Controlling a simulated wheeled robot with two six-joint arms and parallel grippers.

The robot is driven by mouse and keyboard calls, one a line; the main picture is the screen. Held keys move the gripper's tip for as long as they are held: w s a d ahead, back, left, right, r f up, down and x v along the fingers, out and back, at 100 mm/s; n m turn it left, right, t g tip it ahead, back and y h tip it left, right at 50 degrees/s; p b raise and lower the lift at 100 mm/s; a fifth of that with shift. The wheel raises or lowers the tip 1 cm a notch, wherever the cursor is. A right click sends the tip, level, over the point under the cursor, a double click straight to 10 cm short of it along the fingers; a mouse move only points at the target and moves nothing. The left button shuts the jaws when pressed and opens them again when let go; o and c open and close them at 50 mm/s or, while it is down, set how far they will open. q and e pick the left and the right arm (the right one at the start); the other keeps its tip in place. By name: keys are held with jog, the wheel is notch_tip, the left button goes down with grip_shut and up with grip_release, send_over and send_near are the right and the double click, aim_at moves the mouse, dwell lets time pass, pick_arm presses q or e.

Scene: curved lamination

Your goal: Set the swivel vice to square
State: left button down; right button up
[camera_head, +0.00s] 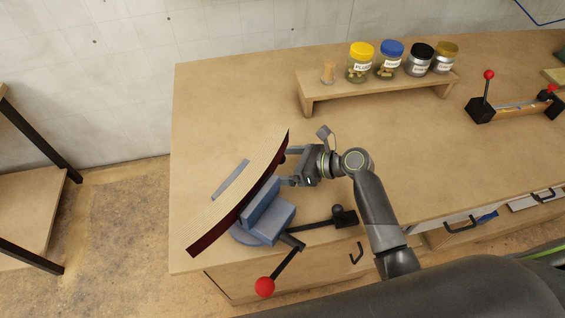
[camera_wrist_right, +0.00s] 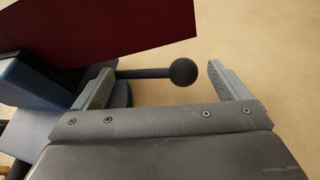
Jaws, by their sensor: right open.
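The blue swivel vice (camera_head: 268,217) stands near the table's front left, on a round base (camera_head: 243,236). A curved board with a pale face (camera_head: 240,190) and dark red edge is at its jaws and runs diagonally. A lever with a red ball (camera_head: 265,287) points toward the front. My right gripper (camera_head: 290,166) is open just right of the board, behind the vice. In the right wrist view, a dark bar with a ball end (camera_wrist_right: 183,72) reaches between its open fingers, with a gap to the right finger. The vice is partly seen at left (camera_wrist_right: 30,85). My left gripper is out of view.
A wooden rack (camera_head: 385,88) with several lidded jars stands at the back. A black clamp with red-knobbed levers (camera_head: 483,108) is at the right. A dark block with a rod (camera_head: 343,215) lies right of the vice. The table's middle is clear.

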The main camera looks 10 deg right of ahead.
jog(key=shift+a, duration=0.1)
jog(key=shift+d+f, duration=0.1)
jog(key=shift+d, duration=0.1)
jog(key=c, duration=1.5)
